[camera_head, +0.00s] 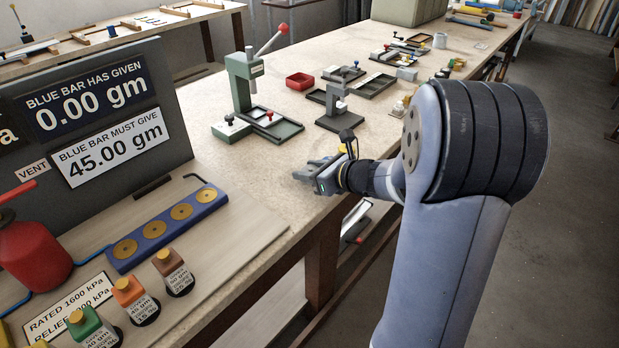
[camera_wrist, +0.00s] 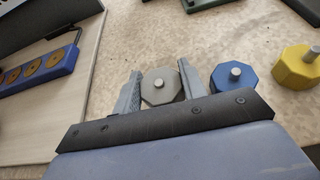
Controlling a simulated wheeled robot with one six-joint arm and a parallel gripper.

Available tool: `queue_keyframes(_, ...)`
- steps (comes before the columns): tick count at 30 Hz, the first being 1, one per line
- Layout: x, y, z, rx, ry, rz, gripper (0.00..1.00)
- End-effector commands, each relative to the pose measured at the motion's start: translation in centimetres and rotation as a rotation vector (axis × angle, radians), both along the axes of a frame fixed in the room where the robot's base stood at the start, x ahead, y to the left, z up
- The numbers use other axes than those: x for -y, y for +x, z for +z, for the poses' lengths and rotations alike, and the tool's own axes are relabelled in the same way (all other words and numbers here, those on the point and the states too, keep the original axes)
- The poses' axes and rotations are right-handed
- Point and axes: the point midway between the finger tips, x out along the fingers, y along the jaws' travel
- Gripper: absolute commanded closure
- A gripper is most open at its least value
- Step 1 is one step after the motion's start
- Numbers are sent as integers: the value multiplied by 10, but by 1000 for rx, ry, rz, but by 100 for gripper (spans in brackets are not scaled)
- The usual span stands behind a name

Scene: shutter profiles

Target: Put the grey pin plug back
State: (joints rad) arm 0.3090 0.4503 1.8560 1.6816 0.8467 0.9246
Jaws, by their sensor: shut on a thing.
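The grey pin plug (camera_wrist: 161,88) is an eight-sided grey piece with a small round pin on top. In the wrist view it sits between the two fingers of my gripper (camera_wrist: 159,70), which is shut on it. I cannot tell whether it touches the bench. A blue pin plug (camera_wrist: 226,82) stands just right of the right finger, and a yellow pin plug (camera_wrist: 296,66) stands farther right. In the head view my gripper (camera_head: 312,172) is low over the bench's front edge, and the grey plug cannot be made out there.
A blue bar (camera_head: 168,226) with gold discs lies left on a pale board, beside several labelled weights and a red can (camera_head: 32,253). A green press (camera_head: 247,95), a red tray (camera_head: 299,81) and dark trays stand behind my gripper. Bare bench top (camera_head: 235,170) lies left of it.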

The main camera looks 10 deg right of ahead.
Motion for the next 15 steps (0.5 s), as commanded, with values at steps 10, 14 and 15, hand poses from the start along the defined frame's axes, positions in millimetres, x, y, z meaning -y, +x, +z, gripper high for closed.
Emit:
queue_keyframes(10,0,0,-15,1,1,0,88)
queue_keyframes(14,0,0,-18,1,1,0,88)
queue_keyframes(15,0,0,-20,1,1,0,88)
